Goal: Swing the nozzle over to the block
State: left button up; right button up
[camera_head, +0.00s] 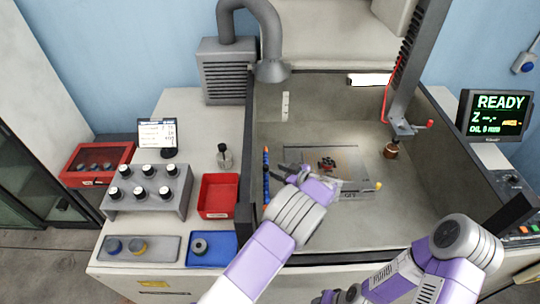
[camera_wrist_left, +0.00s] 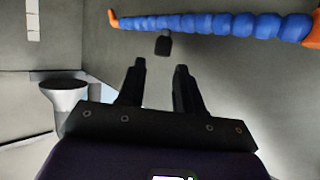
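The nozzle is a blue segmented hose (camera_head: 266,176) with orange ends, standing along the left side of the tank. In the left wrist view the hose (camera_wrist_left: 215,24) runs across the top, its orange tip at the left. A small dark knob (camera_wrist_left: 163,44) shows just below it. My left gripper (camera_head: 284,168) is just right of the hose; its fingers (camera_wrist_left: 160,70) are apart with nothing between them, pointing at the knob without visible contact. The grey block (camera_head: 345,156) lies in the tank, with dark pieces on top. My right gripper (camera_head: 340,296) is only partly visible at the bottom edge.
A copper-coloured electrode (camera_head: 391,150) hangs from the machine head right of the block. A grey extraction duct (camera_head: 272,70) hangs over the tank's back left. A red tray (camera_head: 218,196) and a rack (camera_head: 147,190) of holders stand left of the tank.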

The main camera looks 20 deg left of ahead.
aim_at(266, 166)
pick_arm(q)
jog(key=x, duration=0.7)
jog(key=shift+a+r, duration=0.1)
jog(key=shift+a, duration=0.05)
jog(key=shift+s, duration=0.1)
jog(key=shift+c, duration=0.3)
grip_shut()
